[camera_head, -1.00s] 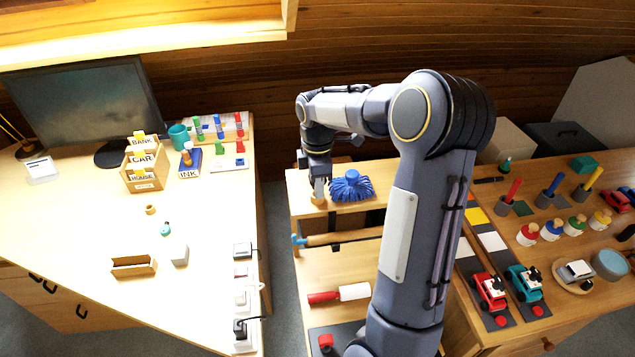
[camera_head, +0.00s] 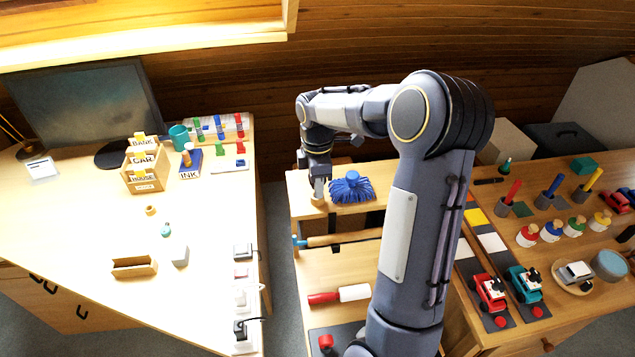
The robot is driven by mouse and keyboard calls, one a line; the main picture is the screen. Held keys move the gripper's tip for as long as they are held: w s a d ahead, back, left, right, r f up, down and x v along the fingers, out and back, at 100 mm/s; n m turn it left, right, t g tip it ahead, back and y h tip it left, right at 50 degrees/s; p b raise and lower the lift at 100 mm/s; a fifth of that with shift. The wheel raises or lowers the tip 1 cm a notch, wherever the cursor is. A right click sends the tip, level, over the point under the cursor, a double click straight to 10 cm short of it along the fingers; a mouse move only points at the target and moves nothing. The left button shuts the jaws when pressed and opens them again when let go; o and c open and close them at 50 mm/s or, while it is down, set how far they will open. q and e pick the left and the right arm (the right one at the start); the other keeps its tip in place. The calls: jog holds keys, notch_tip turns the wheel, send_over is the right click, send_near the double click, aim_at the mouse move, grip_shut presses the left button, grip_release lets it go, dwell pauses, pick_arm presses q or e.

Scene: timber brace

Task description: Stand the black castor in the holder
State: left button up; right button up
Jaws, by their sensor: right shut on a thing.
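My right gripper (camera_head: 318,190) points down over the left end of the top shelf of the middle stand, left of a blue mop-like head (camera_head: 351,187). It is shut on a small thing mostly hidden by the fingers. A light-brown piece (camera_head: 317,202) shows at the fingertips; I cannot tell whether it is held or stands on the shelf. I cannot make out the black castor or the holder for certain. My left gripper is not in view.
The middle stand's lower shelves hold a rolling-pin-like rod (camera_head: 340,239) and a red-and-white roller (camera_head: 338,294). The left desk (camera_head: 80,230) carries a card box (camera_head: 143,175) and an open wooden tray (camera_head: 134,268). The right bench holds toy trucks (camera_head: 490,292) and several pegs. My right arm hides part of the stand.

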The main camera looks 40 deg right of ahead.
jog(key=shift+f+b, duration=0.35)
jog(key=shift+f, duration=0.2)
jog(key=shift+s+a+f, duration=0.1)
jog(key=shift+s+a, duration=0.05)
jog(key=shift+s, duration=0.05)
dwell(1.2)
jog(key=shift+p, duration=0.3)
jog(key=shift+r+p, duration=0.3)
jog(key=shift+r, duration=0.35)
jog(key=shift+w, duration=0.1)
dwell(0.4)
jog(key=shift+f+b, duration=0.3)
jog(key=shift+f, duration=0.3)
jog(key=shift+r, duration=0.1)
dwell(0.9)
jog(key=shift+p, duration=0.3)
